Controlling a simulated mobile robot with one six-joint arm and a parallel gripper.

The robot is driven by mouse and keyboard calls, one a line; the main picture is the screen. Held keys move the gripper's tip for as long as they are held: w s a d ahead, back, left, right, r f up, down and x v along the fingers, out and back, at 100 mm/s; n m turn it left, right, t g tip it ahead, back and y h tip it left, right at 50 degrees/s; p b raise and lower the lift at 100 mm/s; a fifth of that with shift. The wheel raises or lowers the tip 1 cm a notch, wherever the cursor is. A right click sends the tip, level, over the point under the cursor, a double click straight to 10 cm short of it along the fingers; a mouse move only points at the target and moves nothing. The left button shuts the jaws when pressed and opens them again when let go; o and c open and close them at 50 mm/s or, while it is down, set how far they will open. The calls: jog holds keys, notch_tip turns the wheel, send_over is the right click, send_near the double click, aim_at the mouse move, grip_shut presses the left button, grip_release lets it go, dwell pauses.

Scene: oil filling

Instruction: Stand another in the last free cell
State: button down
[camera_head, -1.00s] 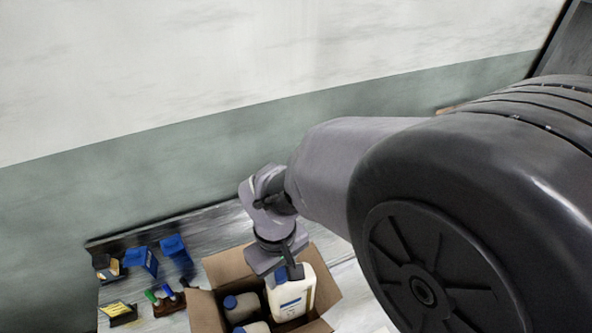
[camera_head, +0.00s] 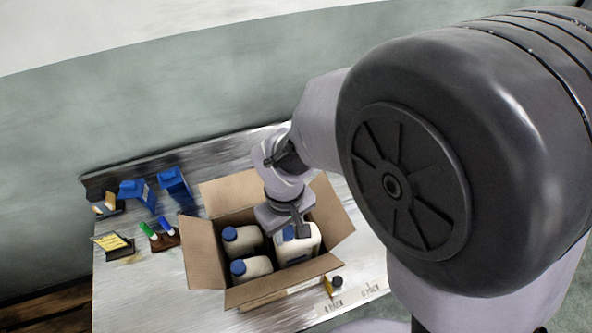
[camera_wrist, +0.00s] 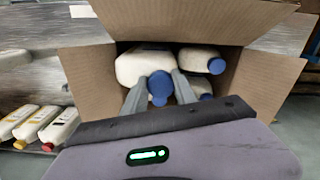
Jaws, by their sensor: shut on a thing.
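An open cardboard box (camera_head: 205,265) stands on the bench. Two pale bottles with blue caps, a rear one (camera_head: 242,240) and a front one (camera_head: 251,268), stand in its left half. My gripper (camera_head: 298,226) is above the box's right half, shut on a white bottle (camera_head: 303,246). In the wrist view my fingers (camera_wrist: 160,92) close on both sides of its blue cap (camera_wrist: 160,82). The held bottle looks upright and is at least partly inside the box walls. Its base is hidden, so I cannot tell whether it touches the floor.
Blue containers (camera_head: 137,192), a yellow-labelled item (camera_head: 114,244) and a small holder with green and blue tops (camera_head: 162,238) sit left of the box. The wrist view shows several white bottles with coloured caps (camera_wrist: 28,122) at left. The box flaps (camera_head: 232,192) spread outward.

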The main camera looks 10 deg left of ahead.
notch_tip(320, 180, down, 7)
jog(key=b, duration=0.5)
jog(key=shift+f, duration=0.15)
jog(key=shift+f+b, duration=1.75)
jog(key=shift+b, duration=0.05)
jog(key=c, duration=0.9)
grip_release()
